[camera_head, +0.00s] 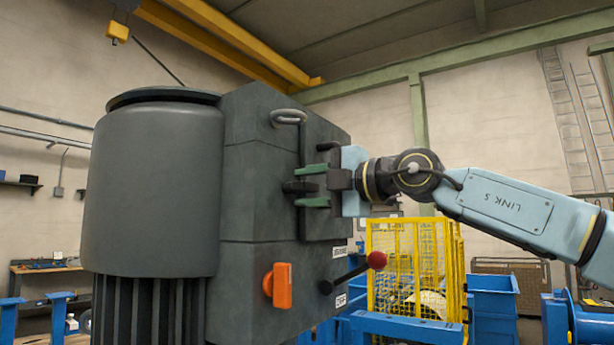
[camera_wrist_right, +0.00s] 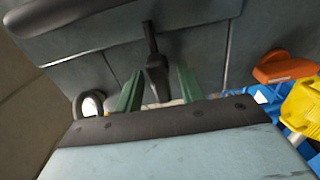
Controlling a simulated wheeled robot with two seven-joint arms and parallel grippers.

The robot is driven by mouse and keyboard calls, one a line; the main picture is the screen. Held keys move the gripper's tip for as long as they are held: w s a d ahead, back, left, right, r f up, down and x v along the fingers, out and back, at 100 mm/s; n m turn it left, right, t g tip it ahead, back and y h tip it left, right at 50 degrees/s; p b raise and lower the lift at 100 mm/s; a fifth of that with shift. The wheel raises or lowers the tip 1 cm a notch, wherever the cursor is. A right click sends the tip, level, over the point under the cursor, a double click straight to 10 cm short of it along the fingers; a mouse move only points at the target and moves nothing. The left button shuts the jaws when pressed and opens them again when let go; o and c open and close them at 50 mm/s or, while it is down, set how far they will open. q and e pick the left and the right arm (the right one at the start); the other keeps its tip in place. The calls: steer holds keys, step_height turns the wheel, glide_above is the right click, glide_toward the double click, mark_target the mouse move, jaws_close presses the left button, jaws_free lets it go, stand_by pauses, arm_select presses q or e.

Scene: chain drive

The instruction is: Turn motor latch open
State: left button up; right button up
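A large dark grey motor housing (camera_head: 255,165) with a rounded drum fills the left and middle of the head view. A small dark latch handle (camera_head: 297,187) sticks out of its face; it also shows in the right wrist view (camera_wrist_right: 156,72). My right gripper (camera_head: 308,187) comes in from the right with its green fingers one above and one below the handle. In the right wrist view, the fingers (camera_wrist_right: 158,85) stand on either side of the handle with gaps visible, so the gripper is open. My left gripper is not in view.
Below on the housing are an orange switch handle (camera_head: 281,286) and a black lever with a red knob (camera_head: 377,260). A metal lifting eye (camera_head: 289,117) sits above the gripper. A yellow cage (camera_head: 412,262) and blue bins (camera_head: 493,300) stand behind.

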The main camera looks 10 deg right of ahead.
steer(key=shift+w+a, duration=0.2)
steer(key=shift+w, duration=0.05)
jaws_close()
